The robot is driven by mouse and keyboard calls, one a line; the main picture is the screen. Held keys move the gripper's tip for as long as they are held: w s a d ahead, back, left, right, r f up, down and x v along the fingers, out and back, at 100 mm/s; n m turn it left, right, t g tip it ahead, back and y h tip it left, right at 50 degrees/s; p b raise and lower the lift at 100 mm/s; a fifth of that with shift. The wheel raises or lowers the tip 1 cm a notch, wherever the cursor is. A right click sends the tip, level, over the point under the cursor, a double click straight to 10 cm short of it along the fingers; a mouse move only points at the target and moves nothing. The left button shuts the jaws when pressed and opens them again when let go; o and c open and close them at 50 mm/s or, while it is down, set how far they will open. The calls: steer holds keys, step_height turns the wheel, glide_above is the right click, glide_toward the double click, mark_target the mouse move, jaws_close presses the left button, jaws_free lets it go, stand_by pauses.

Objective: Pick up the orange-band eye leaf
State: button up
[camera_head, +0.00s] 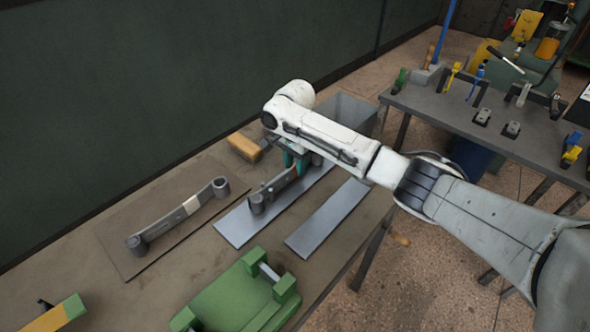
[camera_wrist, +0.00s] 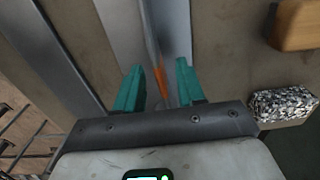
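The orange-band eye leaf (camera_head: 275,187) is a dark grey steel strip with a rolled eye, lying along a bare metal plate (camera_head: 238,226) in the head view. My arm hides its far part. In the wrist view its orange band (camera_wrist: 161,80) shows between the fingertips, with the leaf seen nearly edge-on. My gripper (camera_head: 294,160) points down over the leaf with its teal fingers. In the wrist view the gripper (camera_wrist: 159,85) is open, one finger on each side of the band, with a small gap on both sides.
Another eye leaf (camera_head: 170,219) with a pale band lies on a brown mat to the left. A second metal plate (camera_head: 328,219) lies to the right. A green vise (camera_head: 243,297) stands in front. A wooden block (camera_head: 245,147) lies behind. Another bench (camera_head: 450,108) stands at the right.

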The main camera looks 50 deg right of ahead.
steer(key=shift+f, duration=0.3)
steer(key=shift+c, duration=0.3)
jaws_close()
steer(key=shift+r, duration=0.1)
